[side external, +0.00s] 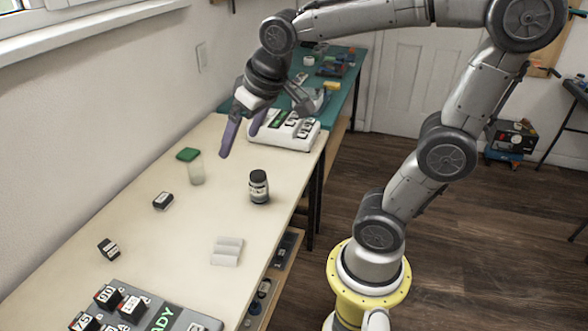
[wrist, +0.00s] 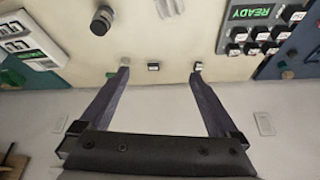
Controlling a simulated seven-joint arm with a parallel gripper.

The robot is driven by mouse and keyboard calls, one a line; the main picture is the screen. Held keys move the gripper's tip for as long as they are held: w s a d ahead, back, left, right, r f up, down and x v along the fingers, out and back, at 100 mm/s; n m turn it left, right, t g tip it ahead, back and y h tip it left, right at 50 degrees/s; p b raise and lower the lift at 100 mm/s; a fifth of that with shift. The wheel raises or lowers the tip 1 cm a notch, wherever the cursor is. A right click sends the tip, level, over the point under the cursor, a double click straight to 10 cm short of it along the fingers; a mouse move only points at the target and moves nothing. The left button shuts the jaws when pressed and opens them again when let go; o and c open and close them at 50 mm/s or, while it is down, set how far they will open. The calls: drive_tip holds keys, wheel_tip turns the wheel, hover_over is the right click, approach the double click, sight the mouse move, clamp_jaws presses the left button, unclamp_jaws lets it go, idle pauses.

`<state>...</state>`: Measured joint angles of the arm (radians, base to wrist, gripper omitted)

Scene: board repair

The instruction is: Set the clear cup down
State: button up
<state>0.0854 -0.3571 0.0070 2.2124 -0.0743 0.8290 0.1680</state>
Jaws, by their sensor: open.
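The clear cup (side external: 196,172) stands on the pale worktable, with a green piece (side external: 188,154) at its top or just behind it; I cannot tell if they are joined. In the wrist view, the cup (wrist: 125,62) shows faintly by the left fingertip, with a green patch (wrist: 111,75) beside it. My gripper (side external: 238,145) is open and empty, above the table and to the right of the cup in the side view. Its two purple-grey fingers are spread wide in the wrist view (wrist: 160,74). The cup is not between the fingers.
A dark jar (side external: 259,187), a white ribbed block (side external: 227,251) and small black blocks (side external: 163,201) (side external: 108,248) lie on the worktable (side external: 170,255). A white keyed device (side external: 285,130) stands behind; a READY panel (side external: 160,318) is in front. The wall borders the left side.

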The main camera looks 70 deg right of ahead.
drive_tip(key=s+a+f+n+y, duration=0.1)
drive_tip(key=s+a+f+n, duration=0.1)
drive_tip(key=s, duration=0.9)
drive_tip(key=shift+s+a+f+t, duration=0.3)
drive_tip(key=shift+a+f, duration=0.25)
drive_tip(key=shift+a, duration=0.25)
